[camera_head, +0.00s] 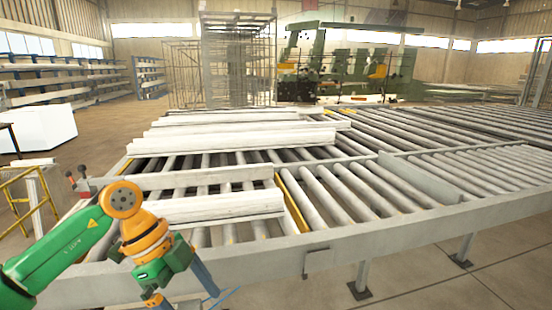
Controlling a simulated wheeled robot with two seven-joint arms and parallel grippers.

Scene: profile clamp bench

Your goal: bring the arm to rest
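My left arm (65,250), green with orange joints, comes in from the lower left. Its wrist bends down in front of the near left corner of the roller conveyor. My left gripper (172,272) is at the bottom of the picture, pointing down, with a blue-grey part on its right side. Its fingertips are not clear, so I cannot tell whether it is open or shut. I see nothing clearly held in it. My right arm and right gripper are out of view.
A wide roller conveyor (330,247) fills the middle and right. Long pale profiles (235,137) lie across it, with more (215,207) near the arm. A small red-handled clamp (83,180) and a yellow rail (35,205) stand at left. The floor at lower right is clear.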

